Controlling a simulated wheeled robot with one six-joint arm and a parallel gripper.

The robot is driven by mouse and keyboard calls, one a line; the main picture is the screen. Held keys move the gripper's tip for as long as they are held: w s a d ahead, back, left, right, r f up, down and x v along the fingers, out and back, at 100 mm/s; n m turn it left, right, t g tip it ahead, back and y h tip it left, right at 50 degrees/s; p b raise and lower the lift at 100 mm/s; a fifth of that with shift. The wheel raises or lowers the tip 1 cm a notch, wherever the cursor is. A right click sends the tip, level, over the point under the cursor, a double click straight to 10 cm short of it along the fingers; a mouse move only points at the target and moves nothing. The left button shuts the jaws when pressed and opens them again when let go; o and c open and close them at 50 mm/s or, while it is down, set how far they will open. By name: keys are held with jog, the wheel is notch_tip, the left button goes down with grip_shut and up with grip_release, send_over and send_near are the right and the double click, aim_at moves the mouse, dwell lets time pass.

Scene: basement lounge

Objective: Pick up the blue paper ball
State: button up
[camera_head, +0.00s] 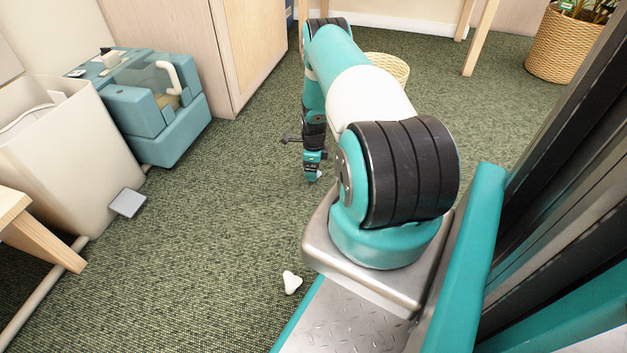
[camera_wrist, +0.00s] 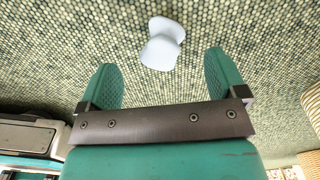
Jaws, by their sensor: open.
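My gripper (camera_wrist: 160,65) is open, its two teal fingers spread apart with nothing held between them. A small pale bluish-white object (camera_wrist: 162,43), narrow in the middle and wider at both ends, lies on the green carpet just beyond the fingertips, roughly centred between them. In the head view my gripper (camera_head: 313,175) points down close to the floor, and a small whitish bit (camera_head: 319,174) shows beside its tip. No clearly blue ball is visible. A white three-lobed object (camera_head: 291,282) lies on the carpet near my base.
A teal machine (camera_head: 157,125) and a cream bin (camera_head: 62,150) with a grey pedal (camera_head: 128,203) stand at the left, by a wooden cabinet (camera_head: 240,50). A wicker basket (camera_head: 388,66) is behind my arm; a woven planter (camera_head: 568,45) is back right. Carpet left of my gripper is clear.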

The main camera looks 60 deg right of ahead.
notch_tip(320, 180, down, 5)
jog(key=b, duration=0.4)
jog(key=shift+w+d+f, duration=0.1)
jog(key=shift+d, duration=0.05)
jog(key=c, duration=0.9)
